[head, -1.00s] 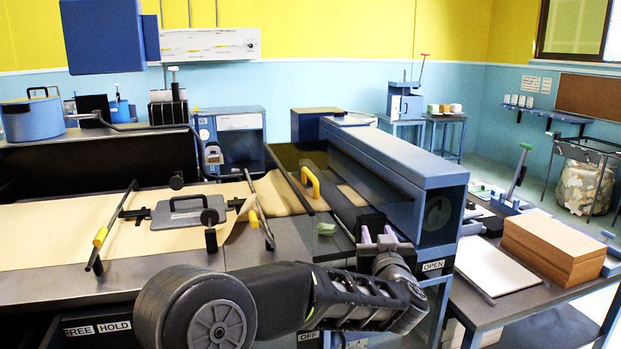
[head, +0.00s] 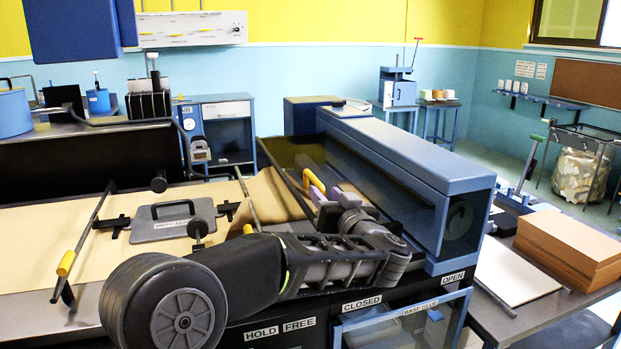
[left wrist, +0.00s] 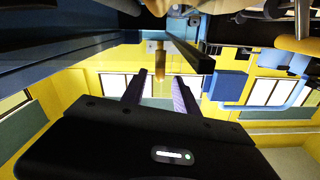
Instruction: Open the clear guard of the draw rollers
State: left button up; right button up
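The clear guard (head: 284,153) of the draw rollers is a see-through panel with a dark edge bar, left of the long blue housing. It seems to lie low over the rollers. Its yellow handle (head: 313,181) stands on the edge bar. My left gripper (head: 319,193) is at the handle, its purple-padded fingers partly hidden behind my wrist. In the left wrist view the fingers of my left gripper (left wrist: 158,88) are apart, and the handle (left wrist: 160,60) shows between and beyond their tips; contact cannot be told. My right gripper is out of view.
The blue housing (head: 410,155) stands close to the right of my left wrist. Brown paper (head: 110,235) covers the table at left, with a grey clamp plate (head: 172,221) on it. CLOSED (head: 362,303) and OPEN (head: 453,277) labels are on the machine front. A stack of brown boards (head: 568,245) lies at right.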

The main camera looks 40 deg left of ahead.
aim_at(315, 178)
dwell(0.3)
pick_arm(q)
jog(key=shift+p+x, duration=0.7)
jog(key=shift+x, duration=3.2)
jog(key=shift+s, duration=0.1)
jog(key=shift+c, duration=0.3)
grip_shut()
